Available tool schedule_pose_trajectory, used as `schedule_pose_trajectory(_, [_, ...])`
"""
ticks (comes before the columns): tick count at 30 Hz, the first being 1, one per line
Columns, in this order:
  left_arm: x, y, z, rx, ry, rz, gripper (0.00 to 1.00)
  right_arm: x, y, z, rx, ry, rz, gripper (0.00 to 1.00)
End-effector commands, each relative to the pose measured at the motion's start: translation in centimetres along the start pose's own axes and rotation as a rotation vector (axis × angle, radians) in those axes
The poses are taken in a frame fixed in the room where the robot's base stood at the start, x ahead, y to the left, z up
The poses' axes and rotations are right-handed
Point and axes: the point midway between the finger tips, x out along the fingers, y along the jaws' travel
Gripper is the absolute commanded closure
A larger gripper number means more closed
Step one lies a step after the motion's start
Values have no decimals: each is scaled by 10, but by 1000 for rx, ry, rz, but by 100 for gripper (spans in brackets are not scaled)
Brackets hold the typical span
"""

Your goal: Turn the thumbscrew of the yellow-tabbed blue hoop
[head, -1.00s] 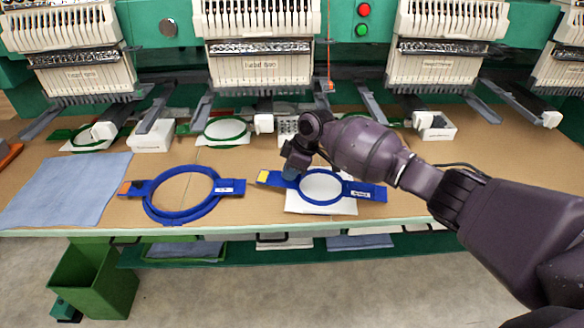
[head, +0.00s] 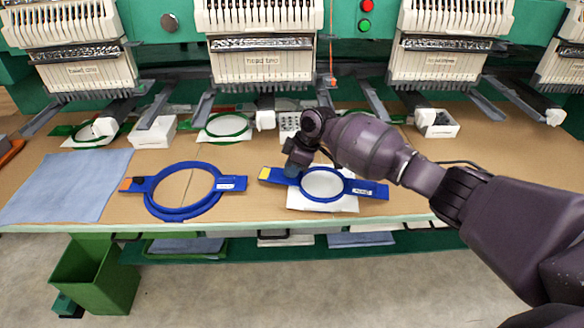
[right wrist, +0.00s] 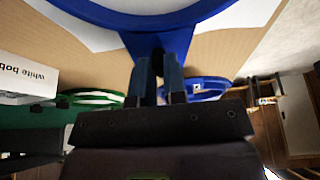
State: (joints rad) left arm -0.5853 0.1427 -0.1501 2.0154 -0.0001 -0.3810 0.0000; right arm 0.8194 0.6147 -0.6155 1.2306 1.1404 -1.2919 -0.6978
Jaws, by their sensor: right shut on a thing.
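The yellow-tabbed blue hoop (head: 374,191) lies on white material near the table's front edge in the head view. Its yellow tab (head: 264,173) points left. My right gripper (head: 292,171) comes down on the hoop between the yellow tab and the ring. In the right wrist view the hoop's blue ring and bracket (right wrist: 158,42) fill the top, and my right gripper's two fingers (right wrist: 159,66) are close together at the bracket. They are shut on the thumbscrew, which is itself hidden. My left gripper is in neither view.
A second blue hoop (head: 180,215) with an orange tab lies to the left. A blue-grey cloth (head: 70,185) covers the table's left part. Green hoops (head: 223,138) and white boxes (head: 153,136) stand behind, under the machine heads. A green bin (head: 95,278) is below the edge.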

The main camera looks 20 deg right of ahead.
Motion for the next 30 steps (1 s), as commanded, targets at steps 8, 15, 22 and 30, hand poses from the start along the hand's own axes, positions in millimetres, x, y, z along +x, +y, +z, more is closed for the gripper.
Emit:
schedule_pose_trajectory(8, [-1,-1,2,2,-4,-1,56,0,0,0,0,0,1,73])
schedule_pose_trajectory(15, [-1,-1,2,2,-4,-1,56,0,0,0,0,0,0,62])
schedule_pose_trajectory(22, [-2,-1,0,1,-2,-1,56,-8,1,0,0,1,2,62])
schedule_pose_trajectory(30, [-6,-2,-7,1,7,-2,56,-54,1,-1,-2,1,5,62])
